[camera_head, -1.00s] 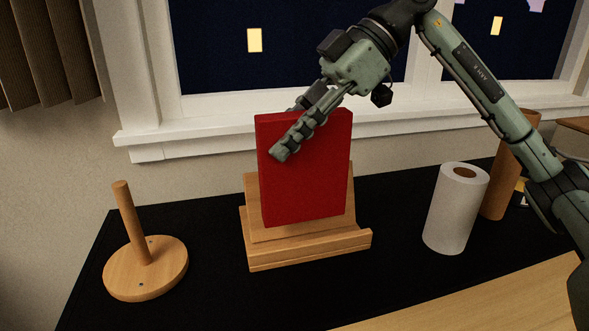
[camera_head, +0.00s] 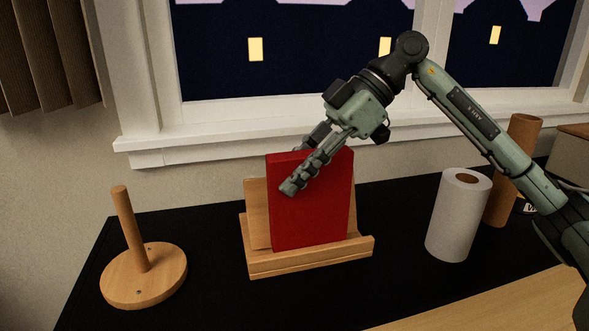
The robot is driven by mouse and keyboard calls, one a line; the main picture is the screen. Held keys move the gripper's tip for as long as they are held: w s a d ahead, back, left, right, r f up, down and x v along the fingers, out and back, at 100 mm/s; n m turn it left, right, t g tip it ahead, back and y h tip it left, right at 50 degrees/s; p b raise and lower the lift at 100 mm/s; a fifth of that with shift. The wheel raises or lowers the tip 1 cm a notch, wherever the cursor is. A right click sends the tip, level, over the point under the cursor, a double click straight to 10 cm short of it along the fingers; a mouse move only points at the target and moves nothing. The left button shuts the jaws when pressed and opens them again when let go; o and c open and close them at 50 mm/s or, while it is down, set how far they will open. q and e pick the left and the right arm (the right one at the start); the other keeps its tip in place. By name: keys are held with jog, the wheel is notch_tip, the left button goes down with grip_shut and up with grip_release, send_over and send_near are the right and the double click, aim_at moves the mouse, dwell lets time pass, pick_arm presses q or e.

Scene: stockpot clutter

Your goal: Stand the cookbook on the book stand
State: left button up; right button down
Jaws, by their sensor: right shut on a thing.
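The red cookbook (camera_head: 313,215) is upright at the wooden book stand (camera_head: 310,261). Its lower edge is down behind the stand's front lip, and the stand's back board shows on both sides of it. Whether its bottom touches the ledge is hidden by the lip. My right gripper (camera_head: 301,170) is shut on the upper part of the cookbook, with one finger across the front cover and the other mostly hidden behind. My left gripper is not in view.
A wooden paper towel holder (camera_head: 144,275) with an upright peg stands at the left. A white paper roll (camera_head: 458,215) and a brown cardboard tube (camera_head: 513,170) stand at the right. The window sill (camera_head: 240,140) runs behind the black counter (camera_head: 215,294).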

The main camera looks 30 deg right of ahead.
aim_at(310, 152)
jog(key=c, duration=1.3)
grip_release()
jog(key=shift+o, duration=0.2)
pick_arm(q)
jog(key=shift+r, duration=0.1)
pick_arm(e)
jog(key=shift+r, duration=0.4)
jog(key=v, duration=0.6)
jog(key=shift+d+r+p, duration=0.1)
jog(key=shift+d+p, duration=0.15)
jog(key=shift+p, duration=0.05)
jog(key=v, duration=0.4)
jog(key=shift+r, duration=0.1)
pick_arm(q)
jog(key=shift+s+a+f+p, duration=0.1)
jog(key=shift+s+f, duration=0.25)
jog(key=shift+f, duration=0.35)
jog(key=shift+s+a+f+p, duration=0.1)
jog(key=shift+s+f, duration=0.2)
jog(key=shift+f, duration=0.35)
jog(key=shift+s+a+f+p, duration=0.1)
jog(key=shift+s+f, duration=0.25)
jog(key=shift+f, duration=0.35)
pick_arm(e)
jog(key=shift+s+d+r, duration=0.1)
jog(key=shift+d+r, duration=0.25)
jog(key=shift+d, duration=0.1)
